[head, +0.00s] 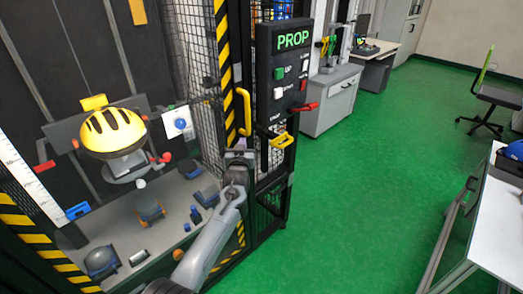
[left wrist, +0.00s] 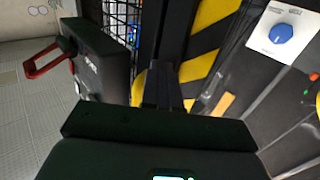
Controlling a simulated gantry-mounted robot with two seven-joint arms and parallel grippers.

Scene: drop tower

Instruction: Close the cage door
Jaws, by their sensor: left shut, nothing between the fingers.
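The cage door's yellow and black striped edge (head: 223,70) stands right of a wide opening into the cage. A yellow handle (head: 243,112) is upright on this edge. My left gripper (head: 239,152) is shut and empty, close below the handle; I cannot tell whether it touches it. In the left wrist view, the shut fingers (left wrist: 163,88) point at the striped edge (left wrist: 200,55), and a piece of the yellow handle (left wrist: 138,88) shows just left of them, partly hidden. My right gripper is not in view.
The PROP control box (head: 290,65) is just right of the handle, with a red lever (head: 303,109) and a yellow handle (head: 282,140) sticking out. Inside the cage, a yellow helmet (head: 112,130) sits above a grey floor with several small objects.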

